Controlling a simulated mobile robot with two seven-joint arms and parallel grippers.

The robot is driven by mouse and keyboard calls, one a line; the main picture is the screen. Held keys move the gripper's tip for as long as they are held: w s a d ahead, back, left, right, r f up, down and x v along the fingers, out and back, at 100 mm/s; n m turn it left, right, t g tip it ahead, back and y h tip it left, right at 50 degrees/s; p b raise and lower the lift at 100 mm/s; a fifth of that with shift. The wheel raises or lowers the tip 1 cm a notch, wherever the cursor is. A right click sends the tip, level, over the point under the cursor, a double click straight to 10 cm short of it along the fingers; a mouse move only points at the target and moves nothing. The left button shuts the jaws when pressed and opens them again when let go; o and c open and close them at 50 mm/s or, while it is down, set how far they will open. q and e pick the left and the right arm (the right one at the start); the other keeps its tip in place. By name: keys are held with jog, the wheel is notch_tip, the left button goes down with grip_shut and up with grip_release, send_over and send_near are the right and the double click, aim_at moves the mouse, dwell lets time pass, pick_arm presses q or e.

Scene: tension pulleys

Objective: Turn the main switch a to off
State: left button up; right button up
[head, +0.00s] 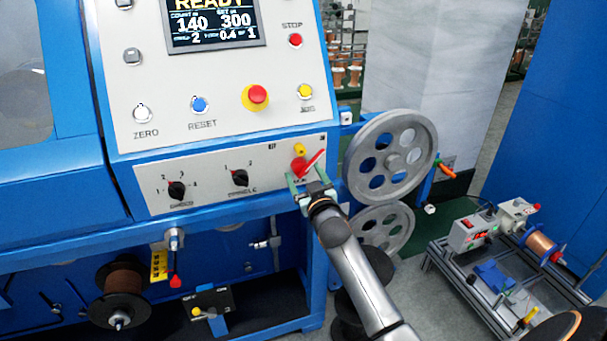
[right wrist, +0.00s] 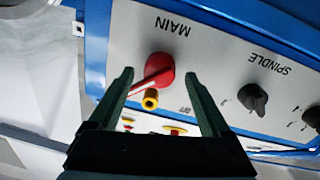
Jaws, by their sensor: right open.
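The main switch (head: 302,163) is a red rotary knob at the right end of the lower control panel. Its red handle points up and to the right in the head view. A yellow piece (head: 299,149) sits just above it. In the right wrist view the panel is upside down, and the red knob (right wrist: 160,68) shows under the word MAIN with its handle towards lower left. My right gripper (head: 306,178) is open and empty in front of the switch, with a fingertip on either side of the knob. I cannot tell whether they touch. My left gripper is not in view.
The spindle knob (head: 240,178) and another black knob (head: 177,190) are to the left on the same panel. Above are a red-yellow emergency button (head: 255,97) and a display (head: 213,22). A large grey pulley wheel (head: 420,130) stands close to the right.

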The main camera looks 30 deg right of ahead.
jog(key=shift+w+d, duration=0.15)
jog(key=shift+w, duration=0.3)
jog(key=shift+r, duration=0.1)
grip_shut()
dwell(0.4)
dwell(0.3)
